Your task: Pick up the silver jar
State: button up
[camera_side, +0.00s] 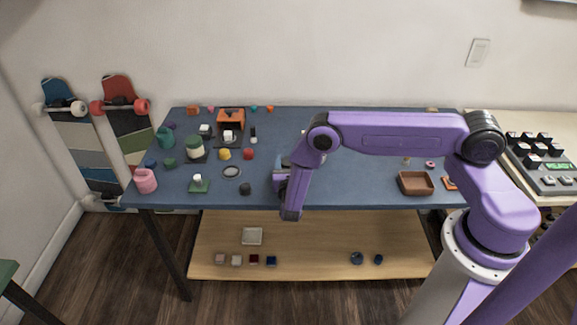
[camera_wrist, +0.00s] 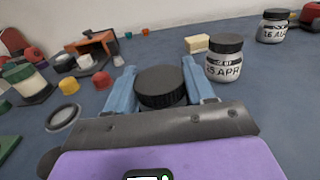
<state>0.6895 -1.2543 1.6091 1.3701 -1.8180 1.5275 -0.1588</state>
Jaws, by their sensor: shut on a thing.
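In the wrist view, a jar with a ribbed black lid (camera_wrist: 160,86) sits between the two blue fingers of my gripper (camera_wrist: 161,84). The fingers press on it from both sides, and its body below the lid is hidden. A silver jar with a black lid, labelled "25 APR" (camera_wrist: 223,66), stands just right of the right finger, apart from it. Another silver jar, labelled "26 AUG" (camera_wrist: 272,32), stands farther back right. In the side view my gripper (camera_side: 281,178) is over the middle of the table, mostly hidden by my arm.
The blue table (camera_side: 330,190) holds an orange machine (camera_side: 231,116), a metal ring (camera_side: 232,172), a pink pot (camera_side: 145,181), a brown tray (camera_side: 415,184) and small coloured pieces at left. A cream block (camera_wrist: 197,43) lies behind the labelled jar. The table front near the tray is clear.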

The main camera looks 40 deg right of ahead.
jog(key=s+r, duration=1.2)
jog(key=s, duration=0.2)
jog(key=s+d+m+g+h, duration=0.2)
jog(key=d+m+g+h, duration=0.1)
jog(key=d, duration=0.5)
jog(key=shift+d+m+g+h, duration=0.3)
jog(key=shift+m+g, duration=0.1)
jog(key=shift+g, duration=0.5)
jog(key=s+d+m+g, duration=0.1)
jog(key=d+g, duration=0.1)
jog(key=s+d+m+g+h, duration=0.1)
jog(key=s+d, duration=0.1)
jog(key=s+d+m+g+h, duration=0.1)
jog(key=d+g, duration=0.1)
jog(key=d, duration=0.1)
jog(key=shift+s+d+r+m+g, duration=0.1)
jog(key=shift+s+m+g, duration=0.2)
jog(key=shift+m, duration=0.1)
jog(key=w+d+f, duration=0.2)
jog(key=w+f, duration=0.1)
jog(key=w, duration=0.1)
jog(key=w+d+f, duration=0.2)
jog(key=w+f, duration=0.1)
jog(key=w, duration=0.1)
jog(key=w+d+f, duration=0.2)
jog(key=w+f, duration=0.1)
jog(key=w, duration=0.1)
jog(key=shift+d+f, duration=0.35)
jog(key=shift+w+d+f, duration=0.1)
jog(key=shift+f, duration=1.55)
